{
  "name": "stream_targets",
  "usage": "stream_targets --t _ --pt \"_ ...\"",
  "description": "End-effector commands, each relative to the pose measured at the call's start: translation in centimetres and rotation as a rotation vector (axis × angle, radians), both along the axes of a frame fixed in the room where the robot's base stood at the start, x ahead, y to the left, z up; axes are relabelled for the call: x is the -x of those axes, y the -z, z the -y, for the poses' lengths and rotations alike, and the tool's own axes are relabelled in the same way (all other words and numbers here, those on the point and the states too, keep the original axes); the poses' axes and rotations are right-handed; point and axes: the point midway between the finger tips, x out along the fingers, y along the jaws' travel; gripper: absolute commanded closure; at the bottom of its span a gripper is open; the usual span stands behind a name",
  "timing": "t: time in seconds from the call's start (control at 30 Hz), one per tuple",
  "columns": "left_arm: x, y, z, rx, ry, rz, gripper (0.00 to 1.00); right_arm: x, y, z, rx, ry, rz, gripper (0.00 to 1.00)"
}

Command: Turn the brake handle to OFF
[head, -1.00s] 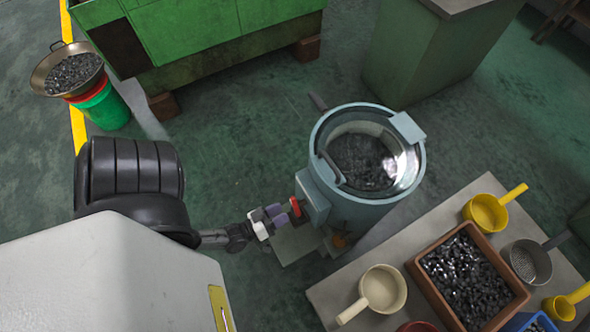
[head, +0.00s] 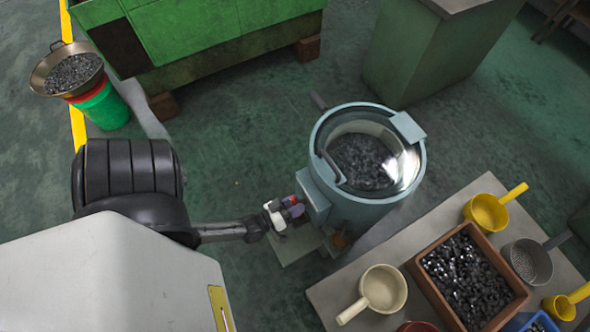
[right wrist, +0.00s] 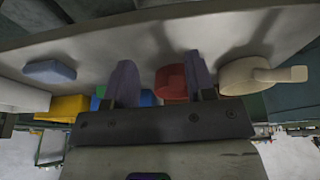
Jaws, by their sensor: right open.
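The pale blue drum machine (head: 365,215) has a box (head: 313,196) on its left side. My left gripper (head: 290,208) is close against this box; small red and purple parts show there, and its jaws are too small to read. No lettering is readable.
A table (head: 425,252) with scoops and a brown box of dark parts (head: 415,275) stands at lower right. A green machine (head: 205,50) and a green cabinet (head: 425,55) stand behind. A pan (head: 40,82) rests on buckets at left.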

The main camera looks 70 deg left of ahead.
Motion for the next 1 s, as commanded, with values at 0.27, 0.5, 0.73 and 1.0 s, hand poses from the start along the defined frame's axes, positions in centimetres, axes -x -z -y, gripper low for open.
stream_targets --t 0.27,0.5,0.73,1.0 --pt "0.0 0.0 0.0 0.0 0.0 0.0 0.87 0.0 0.0 -0.2 -0.006 0.004 0.0 0.5" --pt "0.0 0.0 0.0 -0.003 0.0 0.0 1.0 0.0 -0.1 -0.2 -0.006 0.004 0.0 0.5" --pt "0.0 -0.2 0.1 -0.065 -0.001 -0.011 1.0 0.0 -0.7 -0.1 -0.004 0.002 -0.001 0.5" --pt "0.0 -0.4 0.2 -0.272 -0.002 -0.045 1.0 0.0 -2.2 0.1 0.004 -0.003 0.0 0.5"
